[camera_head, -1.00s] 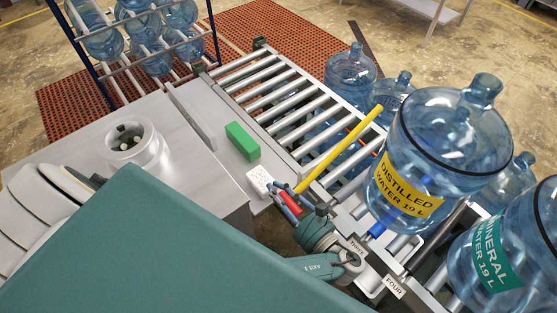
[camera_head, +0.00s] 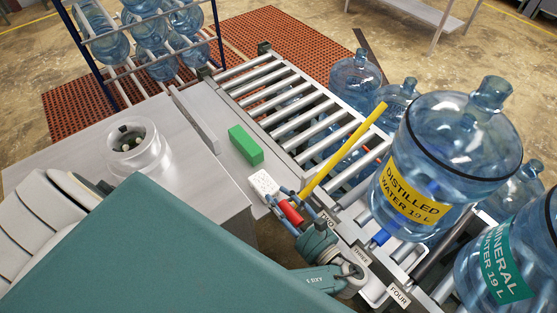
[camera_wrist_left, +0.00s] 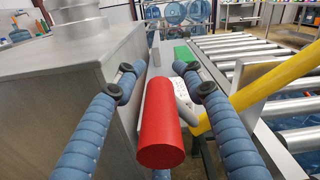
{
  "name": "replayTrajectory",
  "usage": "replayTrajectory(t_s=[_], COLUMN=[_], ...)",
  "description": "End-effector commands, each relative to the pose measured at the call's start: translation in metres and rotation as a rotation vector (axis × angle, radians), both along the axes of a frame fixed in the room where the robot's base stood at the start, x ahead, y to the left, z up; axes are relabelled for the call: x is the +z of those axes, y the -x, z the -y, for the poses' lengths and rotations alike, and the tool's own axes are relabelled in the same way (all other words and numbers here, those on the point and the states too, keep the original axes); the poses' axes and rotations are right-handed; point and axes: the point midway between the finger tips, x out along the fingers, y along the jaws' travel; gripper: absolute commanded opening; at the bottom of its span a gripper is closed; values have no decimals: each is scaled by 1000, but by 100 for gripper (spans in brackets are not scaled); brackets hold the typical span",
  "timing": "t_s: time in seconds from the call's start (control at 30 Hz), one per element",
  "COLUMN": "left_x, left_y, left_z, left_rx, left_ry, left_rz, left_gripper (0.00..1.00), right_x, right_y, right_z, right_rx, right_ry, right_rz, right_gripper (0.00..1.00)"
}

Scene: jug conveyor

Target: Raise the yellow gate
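The yellow gate (camera_head: 343,151) is a long bar slanting across the roller conveyor, in front of the distilled-water jug (camera_head: 425,165). It also shows at the right of the left wrist view (camera_wrist_left: 265,85). A red cylindrical handle (camera_head: 291,212) sits at its near end, and a grey bent piece runs between them. My left gripper (camera_head: 284,202) is at this handle. In the left wrist view, its blue fingers (camera_wrist_left: 162,82) are spread on either side of the red handle (camera_wrist_left: 160,125), with gaps showing. My right gripper is not in view.
A white block (camera_head: 263,184) and a green block (camera_head: 245,145) lie beside the conveyor (camera_head: 262,83). A mineral-water jug (camera_head: 500,262) stands at the right. A metal cabinet (camera_head: 180,165) is left of the gripper. More jugs stand behind the conveyor.

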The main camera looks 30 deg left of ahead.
Motion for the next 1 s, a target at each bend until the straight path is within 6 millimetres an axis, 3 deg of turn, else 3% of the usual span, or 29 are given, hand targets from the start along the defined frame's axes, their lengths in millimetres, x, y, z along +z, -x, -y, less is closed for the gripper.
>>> replayTrajectory(t_s=[0.43, 0.8, 1.0], left_x=[11, 73, 97], left_y=[-1, 0, 0], left_z=[-3, 0, 1], left_rx=[2, 1, 0], left_ry=[-4, -3, -4], left_rz=[5, 7, 5], left_gripper=[42, 42, 42], right_x=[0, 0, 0], right_y=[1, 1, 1], right_z=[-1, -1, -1], right_rx=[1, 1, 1], right_ry=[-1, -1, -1], right_rz=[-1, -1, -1], right_gripper=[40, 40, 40])
